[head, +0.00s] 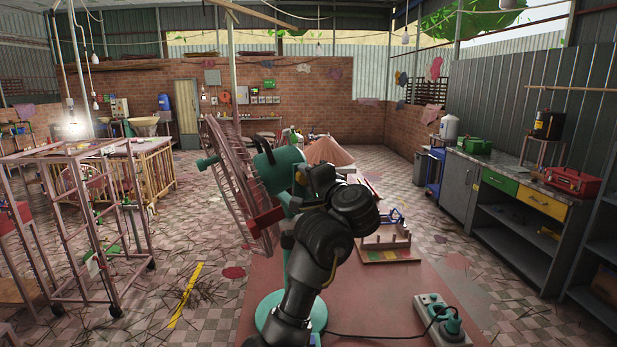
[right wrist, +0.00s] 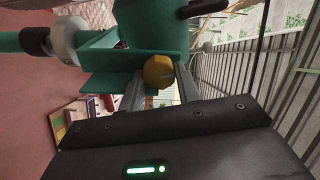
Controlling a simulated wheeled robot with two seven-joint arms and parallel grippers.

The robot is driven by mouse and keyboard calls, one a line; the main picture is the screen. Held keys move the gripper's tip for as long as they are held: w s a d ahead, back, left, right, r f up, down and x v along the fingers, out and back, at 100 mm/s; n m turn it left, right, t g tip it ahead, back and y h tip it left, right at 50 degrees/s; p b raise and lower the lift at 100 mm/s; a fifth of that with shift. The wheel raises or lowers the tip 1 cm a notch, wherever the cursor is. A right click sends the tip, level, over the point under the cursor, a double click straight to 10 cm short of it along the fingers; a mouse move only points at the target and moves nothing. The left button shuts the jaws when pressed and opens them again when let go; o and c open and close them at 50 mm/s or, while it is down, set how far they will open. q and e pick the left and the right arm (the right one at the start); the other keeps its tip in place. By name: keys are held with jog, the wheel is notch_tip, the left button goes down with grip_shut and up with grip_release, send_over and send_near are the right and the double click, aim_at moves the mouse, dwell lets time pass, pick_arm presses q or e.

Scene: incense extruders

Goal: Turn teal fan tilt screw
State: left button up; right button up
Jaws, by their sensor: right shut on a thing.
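The teal fan (head: 282,165) stands on the reddish table, its round cage (head: 232,178) facing left and its round base (head: 268,315) near the front edge. In the right wrist view, the fan's teal body (right wrist: 150,30) and bracket fill the top. My right gripper (right wrist: 160,84) is shut on the knob, one finger on each side. My left gripper is not in view.
A wooden rack with pegs (head: 388,255) stands on the table to the right of my arm. A power strip (head: 441,320) with a plugged-in cable lies at the front right. The table between them is mostly clear. A workbench (head: 520,215) runs along the right wall.

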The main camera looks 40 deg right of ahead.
jog(key=shift+r+m, duration=0.1)
jog(key=shift+m, duration=1.1)
jog(key=o, duration=1)
jog(key=b+v, duration=0.8)
jog(key=v, duration=0.2)
jog(key=shift+s+a, duration=0.1)
jog(key=shift+s, duration=0.2)
